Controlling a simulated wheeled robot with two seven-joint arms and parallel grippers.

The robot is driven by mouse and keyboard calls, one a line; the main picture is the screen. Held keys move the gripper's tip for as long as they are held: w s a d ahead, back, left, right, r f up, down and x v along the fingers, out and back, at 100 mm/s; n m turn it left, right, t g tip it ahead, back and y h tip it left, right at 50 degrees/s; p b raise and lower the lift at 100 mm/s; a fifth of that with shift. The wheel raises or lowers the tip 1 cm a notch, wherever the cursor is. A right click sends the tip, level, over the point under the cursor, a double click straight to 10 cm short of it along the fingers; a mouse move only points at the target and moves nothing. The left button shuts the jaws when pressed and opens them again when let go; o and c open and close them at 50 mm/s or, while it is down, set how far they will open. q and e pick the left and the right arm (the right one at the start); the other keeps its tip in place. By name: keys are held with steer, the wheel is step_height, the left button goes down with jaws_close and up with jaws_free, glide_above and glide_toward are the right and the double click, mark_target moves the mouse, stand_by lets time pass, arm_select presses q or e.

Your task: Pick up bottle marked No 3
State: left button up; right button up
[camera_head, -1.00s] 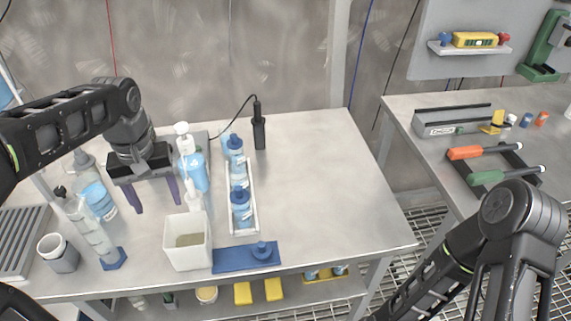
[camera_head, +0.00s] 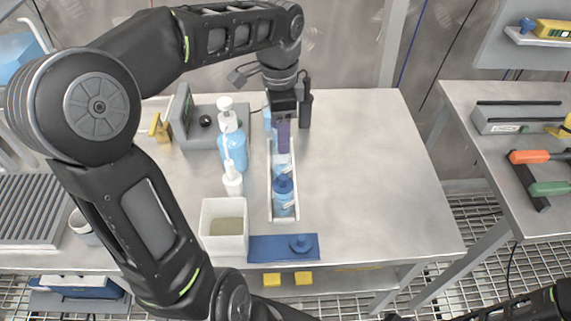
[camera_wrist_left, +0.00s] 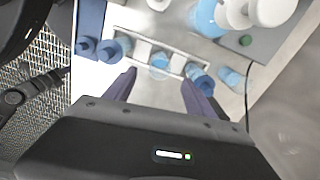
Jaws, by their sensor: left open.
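A narrow white rack (camera_head: 271,200) holds several blue bottles in a row. The near bottle (camera_head: 284,198) has a blue cap; the middle bottle (camera_head: 281,163) is partly visible, and the far end is hidden behind my left gripper (camera_head: 284,138). In the left wrist view, my left gripper (camera_wrist_left: 158,80) is open and empty, its fingers spread above the rack (camera_wrist_left: 178,62) with the middle bottle (camera_wrist_left: 158,62) seen between them. The right-hand bottle (camera_wrist_left: 199,76) shows close to one finger. No number is readable, so I cannot tell which bottle is No 3. My right gripper is out of view.
Another bottle (camera_head: 267,120) stands left of the rack's far end. Pump bottles (camera_head: 232,150) and a white square container (camera_head: 223,232) stand left of the rack. A blue mat with a cap (camera_head: 284,248) lies in front. The table is clear to the right.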

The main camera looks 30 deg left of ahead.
mark_target(281, 166)
arm_select(q)
steer(key=shift+f, duration=1.35)
steer(key=shift+w+f+p, duration=0.1)
steer(key=shift+f+p, duration=0.2)
steer(key=shift+f, duration=2.3)
jaws_close()
